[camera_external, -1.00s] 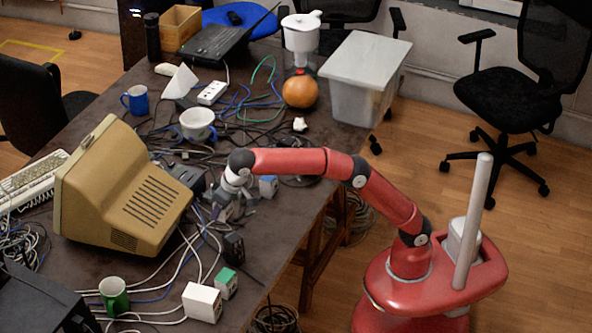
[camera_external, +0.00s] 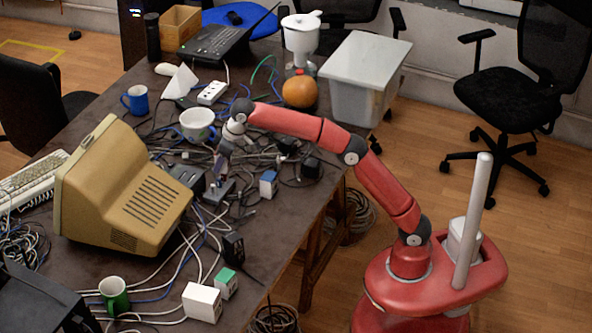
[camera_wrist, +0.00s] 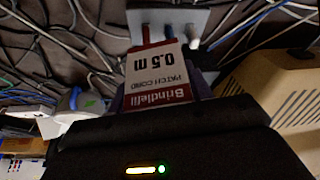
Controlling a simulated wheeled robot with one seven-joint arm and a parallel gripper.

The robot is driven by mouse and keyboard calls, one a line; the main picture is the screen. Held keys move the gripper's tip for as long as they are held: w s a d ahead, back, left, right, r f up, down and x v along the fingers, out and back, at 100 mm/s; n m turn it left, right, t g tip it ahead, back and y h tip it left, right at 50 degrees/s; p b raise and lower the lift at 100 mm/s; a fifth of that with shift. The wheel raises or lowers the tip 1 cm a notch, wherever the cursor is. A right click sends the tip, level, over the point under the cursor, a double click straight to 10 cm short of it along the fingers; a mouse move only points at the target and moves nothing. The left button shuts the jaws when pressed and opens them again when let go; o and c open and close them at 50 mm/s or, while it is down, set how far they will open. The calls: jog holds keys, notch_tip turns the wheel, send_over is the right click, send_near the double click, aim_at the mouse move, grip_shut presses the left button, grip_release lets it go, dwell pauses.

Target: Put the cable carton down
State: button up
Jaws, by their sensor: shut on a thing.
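The cable carton (camera_wrist: 158,72) is white and red, with "0.5 m" and "PATCH CORD" printed on it, in the wrist view. My gripper (camera_wrist: 160,88) is shut on it, with a finger on each side. In the external view my gripper (camera_external: 221,164) hangs over the cable-strewn table, right of the beige monitor and just below the white-and-blue cup. The carton is too small and covered there to make out clearly. A gap between carton and table cannot be judged surely.
A grey box (camera_external: 217,191) lies below my gripper among loose cables. The beige monitor (camera_external: 125,190) stands left, the cup (camera_external: 197,124) behind. A small blue-and-white box (camera_external: 268,184) sits to the right. Bare tabletop (camera_external: 262,228) shows near the front right edge.

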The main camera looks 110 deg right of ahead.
jog(key=n, duration=0.2)
send_over(232, 170)
jog(key=shift+y, duration=0.4)
notch_tip(232, 170, down, 4)
jog(key=shift+d+f+b, duration=0.15)
jog(key=shift+b, duration=0.65)
jog(key=shift+f+b, duration=0.5)
jog(key=shift+f, duration=1.5)
jog(key=shift+f, duration=0.2)
jog(key=o, duration=1.1)
jog(key=shift+c, duration=0.2)
